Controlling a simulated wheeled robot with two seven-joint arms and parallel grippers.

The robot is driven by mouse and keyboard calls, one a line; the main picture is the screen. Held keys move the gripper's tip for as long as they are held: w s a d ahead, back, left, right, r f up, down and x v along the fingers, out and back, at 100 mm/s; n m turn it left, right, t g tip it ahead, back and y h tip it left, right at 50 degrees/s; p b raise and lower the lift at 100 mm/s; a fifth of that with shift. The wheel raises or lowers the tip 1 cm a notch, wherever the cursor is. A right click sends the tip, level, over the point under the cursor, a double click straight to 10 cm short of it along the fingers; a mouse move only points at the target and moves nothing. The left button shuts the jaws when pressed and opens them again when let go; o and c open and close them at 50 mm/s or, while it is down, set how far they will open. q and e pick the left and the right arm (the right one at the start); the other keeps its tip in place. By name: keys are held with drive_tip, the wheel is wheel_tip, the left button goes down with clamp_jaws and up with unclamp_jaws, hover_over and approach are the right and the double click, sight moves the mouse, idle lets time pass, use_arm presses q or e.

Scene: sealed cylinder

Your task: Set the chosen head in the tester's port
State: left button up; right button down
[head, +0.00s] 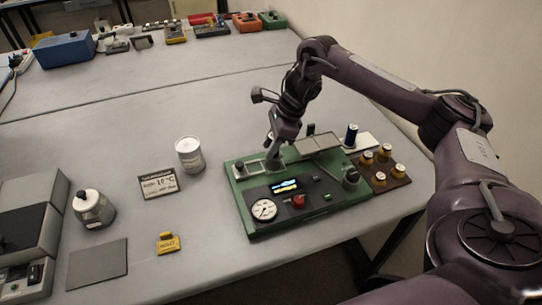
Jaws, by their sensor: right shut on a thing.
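The tester is a green box (247,222) on the table right of centre, with a round gauge (263,209), a lit display (286,186), a red knob (299,201) and a black knob (351,177). My right gripper (274,150) points down over the tester's back left part, shut on a head that is mostly hidden by the fingers. I cannot tell whether the head sits in the port or just above it. My left gripper is out of view.
Left of the tester are a white can (189,154), a temperature card (160,184), a yellow tag (168,243), a grey bottle (93,209) and a dark mat (97,264). The table's middle back is clear.

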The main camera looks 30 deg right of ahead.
wheel_tip(320, 180, down, 3)
drive_tip(key=shift+f+p, duration=0.1)
drive_tip(key=shift+p, duration=0.25)
drive_tip(key=shift+f, duration=0.25)
drive_tip(key=c, duration=1.1)
unclamp_jaws()
drive_tip(key=shift+d+r, duration=0.2)
drive_tip(key=shift+r, duration=0.25)
drive_tip(key=v, duration=0.5)
drive_tip(key=shift+r+b, duration=0.2)
drive_tip(key=shift+b, duration=0.2)
drive_tip(key=p+v, duration=0.2)
drive_tip(key=v, duration=0.3)
drive_tip(key=shift+s+d+r+p, duration=0.2)
drive_tip(key=shift+s+r+p, duration=0.05)
drive_tip(key=shift+p, duration=0.1)
